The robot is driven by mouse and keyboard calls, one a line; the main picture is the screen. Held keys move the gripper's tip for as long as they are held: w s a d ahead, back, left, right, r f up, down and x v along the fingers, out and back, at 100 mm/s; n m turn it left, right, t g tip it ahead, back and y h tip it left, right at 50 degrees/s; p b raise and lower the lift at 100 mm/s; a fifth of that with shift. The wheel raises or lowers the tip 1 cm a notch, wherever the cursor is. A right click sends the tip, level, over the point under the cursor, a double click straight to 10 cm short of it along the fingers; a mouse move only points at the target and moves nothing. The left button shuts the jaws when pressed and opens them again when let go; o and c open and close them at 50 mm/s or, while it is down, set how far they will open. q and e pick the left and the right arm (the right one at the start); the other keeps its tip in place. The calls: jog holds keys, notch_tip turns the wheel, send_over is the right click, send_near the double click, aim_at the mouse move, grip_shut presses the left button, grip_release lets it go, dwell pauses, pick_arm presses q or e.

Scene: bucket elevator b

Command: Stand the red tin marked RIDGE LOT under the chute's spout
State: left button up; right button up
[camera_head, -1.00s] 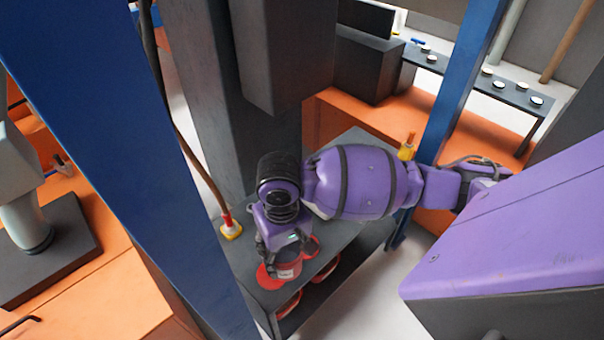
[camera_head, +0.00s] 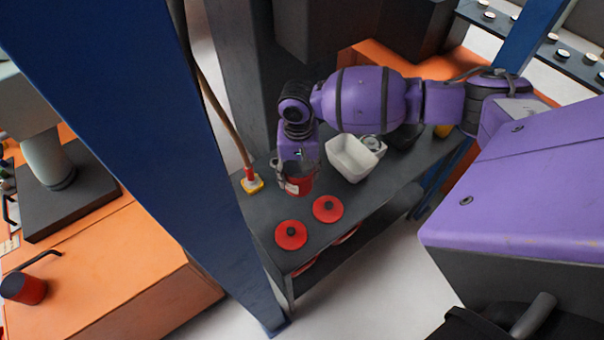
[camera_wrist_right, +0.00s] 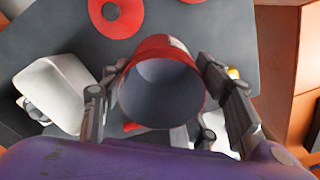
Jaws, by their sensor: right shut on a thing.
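My right gripper (camera_head: 297,172) is shut on a red tin (camera_head: 300,186), its fingers on opposite sides of the wall. The tin has a pale label patch, too small to read. In the right wrist view the tin (camera_wrist_right: 160,85) sits between the two fingers, mouth towards the camera, and its grey inside looks empty. It is over the dark bench (camera_head: 270,210); whether it touches the top I cannot tell. I cannot pick out the chute's spout with certainty; a pale pipe (camera_head: 48,158) hangs above a dark plate at left. My left gripper is not in view.
A white bin (camera_head: 350,158) stands right of the tin. A yellow-and-red cord end (camera_head: 251,181) is to its left. A blue post (camera_head: 130,150) crosses between the bench and the orange cabinet (camera_head: 120,270).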

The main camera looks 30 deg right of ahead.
aim_at(299, 176)
jog(key=shift+w+d+f, duration=0.45)
jog(key=shift+d+f, duration=0.15)
jog(key=shift+f, duration=0.25)
jog(key=shift+w+d+f+b, duration=0.1)
jog(key=shift+d+f+b, duration=0.1)
jog(key=shift+f, duration=0.7)
jog(key=shift+w+d+f+b, duration=0.1)
jog(key=shift+f+b, duration=0.05)
jog(key=shift+f, duration=0.7)
jog(key=shift+a+f, duration=0.1)
jog(key=shift+f, duration=0.05)
jog(key=o, duration=1.7)
